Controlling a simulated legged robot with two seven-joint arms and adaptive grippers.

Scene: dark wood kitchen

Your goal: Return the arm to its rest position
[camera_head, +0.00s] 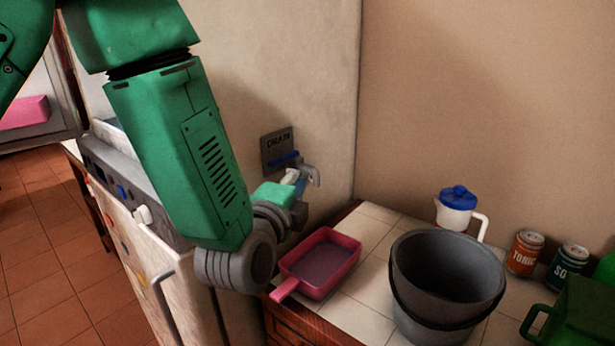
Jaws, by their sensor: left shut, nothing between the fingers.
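My left arm is green and grey and comes in from the upper left. My right gripper is not in view.
The tiled counter (375,214) holds a pink pan (320,262), a grey bucket (445,285), a white jug with blue lid (457,208), two cans (525,252) and a green handled object (580,312). A white appliance (135,240) stands beneath my arm. Tiled floor is at left.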

